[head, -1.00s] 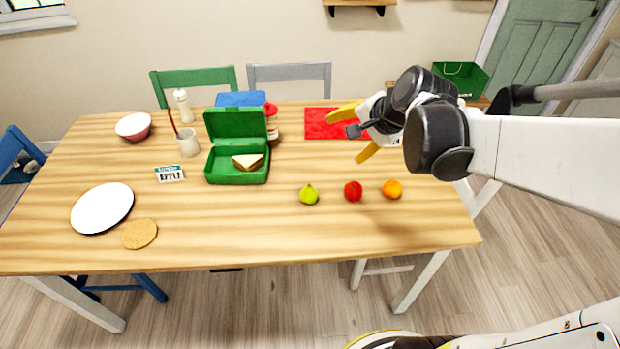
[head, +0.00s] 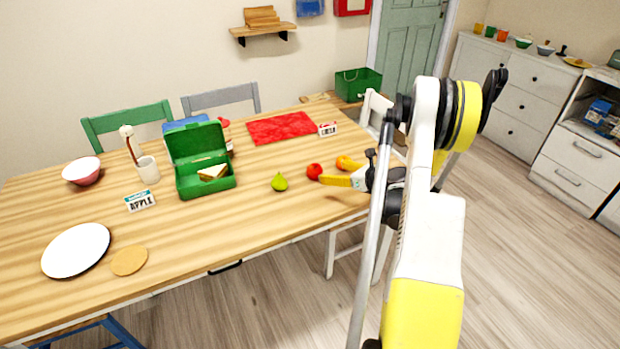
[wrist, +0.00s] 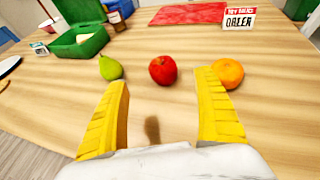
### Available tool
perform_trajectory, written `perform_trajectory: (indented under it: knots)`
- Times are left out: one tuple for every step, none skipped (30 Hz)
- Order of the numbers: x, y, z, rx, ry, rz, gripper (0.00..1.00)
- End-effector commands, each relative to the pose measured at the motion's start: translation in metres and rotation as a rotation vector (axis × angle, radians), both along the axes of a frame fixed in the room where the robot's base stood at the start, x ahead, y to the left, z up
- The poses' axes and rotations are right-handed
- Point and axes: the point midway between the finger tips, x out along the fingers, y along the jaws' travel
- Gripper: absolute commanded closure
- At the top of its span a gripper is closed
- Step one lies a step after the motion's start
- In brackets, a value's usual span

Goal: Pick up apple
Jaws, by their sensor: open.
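The red apple (head: 314,172) stands on the wooden table, between a green pear (head: 280,183) and an orange (head: 344,163). In the wrist view the apple (wrist: 163,70) is just ahead of my gripper (wrist: 162,82), roughly centred between the two yellow fingers. The fingers are spread open with nothing between them but table and a shadow. The pear (wrist: 110,67) is by the left fingertip and the orange (wrist: 228,73) is by the right one. In the head view one yellow finger points left at the apple, low over the table; the other finger is hard to make out.
A green lunchbox (head: 190,188) with a sandwich (head: 213,172) stands to the left. An "APPLE" sign (head: 140,201) and a white plate (head: 76,250) are farther left. The table before the pear is clear.

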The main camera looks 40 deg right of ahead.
Motion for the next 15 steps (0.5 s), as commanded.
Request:
perform_trajectory:
  knots:
    - [0.008, 0.002, -0.005, -0.001, 0.0, 0.004, 0.21]
    - [0.012, 0.003, -0.007, -0.001, 0.001, 0.005, 0.21]
    - [0.019, 0.003, -0.01, -0.002, 0.001, 0.005, 0.21]
    - [0.024, 0.003, -0.012, -0.002, 0.001, 0.005, 0.21]
    - [0.029, 0.003, -0.014, -0.003, 0.001, 0.004, 0.21]
    - [0.034, 0.004, -0.017, -0.002, 0.002, 0.005, 0.21]
    - [0.038, 0.004, -0.018, -0.002, 0.002, 0.005, 0.21]
    - [0.04, 0.004, -0.019, -0.003, 0.002, 0.004, 0.21]
    - [0.043, 0.004, -0.02, -0.004, 0.002, 0.004, 0.21]
    - [0.044, 0.004, -0.02, -0.004, 0.002, 0.004, 0.21]
    - [0.046, 0.004, -0.022, -0.004, 0.002, 0.004, 0.21]
    - [0.049, 0.004, -0.024, -0.005, 0.002, 0.004, 0.21]
    - [0.052, 0.004, -0.027, -0.005, 0.002, 0.004, 0.21]
    - [0.056, 0.004, -0.029, -0.005, 0.002, 0.005, 0.21]
    - [0.061, 0.004, -0.033, -0.005, 0.002, 0.005, 0.21]
